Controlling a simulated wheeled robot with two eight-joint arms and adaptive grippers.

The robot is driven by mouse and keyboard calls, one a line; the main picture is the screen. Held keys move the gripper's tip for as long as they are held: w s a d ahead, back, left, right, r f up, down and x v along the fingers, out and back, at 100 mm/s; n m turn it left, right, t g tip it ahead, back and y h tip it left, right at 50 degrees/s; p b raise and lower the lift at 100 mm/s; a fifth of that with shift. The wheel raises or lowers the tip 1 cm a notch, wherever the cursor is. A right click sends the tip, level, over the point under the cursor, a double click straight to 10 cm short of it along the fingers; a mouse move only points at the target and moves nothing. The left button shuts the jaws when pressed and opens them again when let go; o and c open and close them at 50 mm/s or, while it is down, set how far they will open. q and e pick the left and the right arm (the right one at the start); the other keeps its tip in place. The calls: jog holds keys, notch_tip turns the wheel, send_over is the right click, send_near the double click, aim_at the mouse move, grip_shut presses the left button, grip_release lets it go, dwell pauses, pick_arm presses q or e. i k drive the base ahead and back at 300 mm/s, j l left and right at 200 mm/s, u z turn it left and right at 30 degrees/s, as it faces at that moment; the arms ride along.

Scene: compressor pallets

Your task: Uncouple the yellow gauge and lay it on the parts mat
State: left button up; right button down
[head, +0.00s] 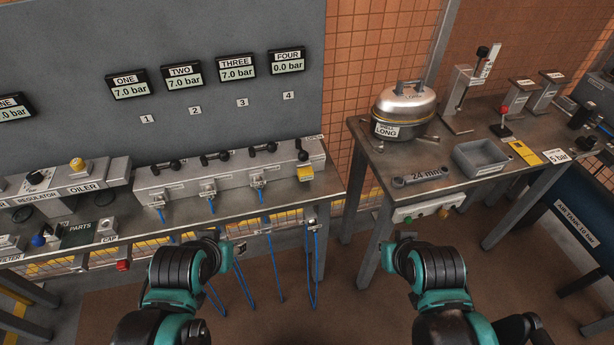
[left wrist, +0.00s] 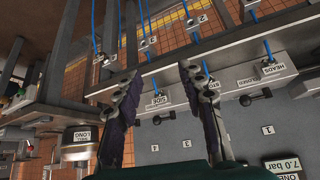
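A small yellow boxy piece (head: 305,173), which looks like the yellow gauge, sits at the right end of the grey manifold block (head: 225,172), below the FOUR display reading 0.0 bar. A small dark mat (head: 78,236), with a PARTS label, lies on the left bench; I take it as the parts mat. My left gripper (left wrist: 162,88) is open in the left wrist view, its fingers spread with nothing held. The manifold is behind them in that view. In the head view only my arm links show; both grippers are hidden. I cannot make out the gauge in the left wrist view.
Blue hoses (head: 274,262) hang below the manifold's front edge. The regulator and oiler (head: 88,184) stand left of it. A gap separates the benches. The right bench holds a metal pot (head: 404,108), a 24 mm spanner (head: 421,177) and a grey tray (head: 480,158).

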aim_at(304, 174)
jog(key=l+u, duration=0.55)
jog(key=u, duration=0.15)
jog(key=k+l+u, duration=0.15)
jog(key=u, duration=0.2)
jog(key=l, duration=0.05)
